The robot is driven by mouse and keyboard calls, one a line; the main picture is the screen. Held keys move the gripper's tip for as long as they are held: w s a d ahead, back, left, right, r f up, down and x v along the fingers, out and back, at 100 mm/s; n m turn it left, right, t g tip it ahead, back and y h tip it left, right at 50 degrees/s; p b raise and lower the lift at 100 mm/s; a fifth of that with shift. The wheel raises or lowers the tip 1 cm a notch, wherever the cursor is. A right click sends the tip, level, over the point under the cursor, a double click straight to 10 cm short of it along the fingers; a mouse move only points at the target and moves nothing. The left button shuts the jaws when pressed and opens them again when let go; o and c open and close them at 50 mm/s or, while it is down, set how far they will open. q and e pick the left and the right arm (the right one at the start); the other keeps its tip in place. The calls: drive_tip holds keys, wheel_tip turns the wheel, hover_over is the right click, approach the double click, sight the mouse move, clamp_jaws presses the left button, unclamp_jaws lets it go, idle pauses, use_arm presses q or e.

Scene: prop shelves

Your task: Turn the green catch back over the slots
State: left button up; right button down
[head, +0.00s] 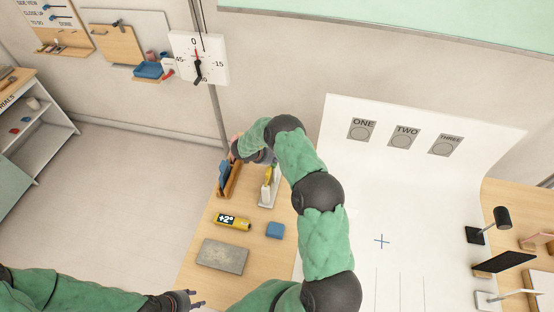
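A wooden holder (232,183) with upright blue pieces (224,172) in it stands at the far left of the wooden table. Beside it is a small white stand (266,194) with a yellow-green part on top. I cannot make out a green catch or the slots for sure. My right arm reaches over the table. Its gripper (238,150) is at the far end of the holder, mostly hidden by the arm, so its fingers cannot be read. My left gripper (192,298) is low at the bottom edge, in front of the table, fingers apart and empty.
A white backdrop (380,200) is on the right. A pole stands behind the table, with a dial (199,59) above.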

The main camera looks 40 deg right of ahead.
drive_tip(key=shift+a+m+g, duration=0.1)
drive_tip(key=shift+m+g, duration=0.2)
drive_tip(key=shift+m, duration=0.1)
drive_tip(key=shift+a+m+g+b, duration=0.15)
drive_tip(key=shift+m+g+b, duration=0.15)
drive_tip(key=shift+m+b, duration=0.25)
drive_tip(key=shift+a, duration=0.15)
drive_tip(key=shift+w+b, duration=0.1)
drive_tip(key=shift+b, duration=0.25)
drive_tip(key=shift+w+d+b, duration=0.2)
drive_tip(key=shift+w+b, duration=0.35)
drive_tip(key=shift+w, duration=0.15)
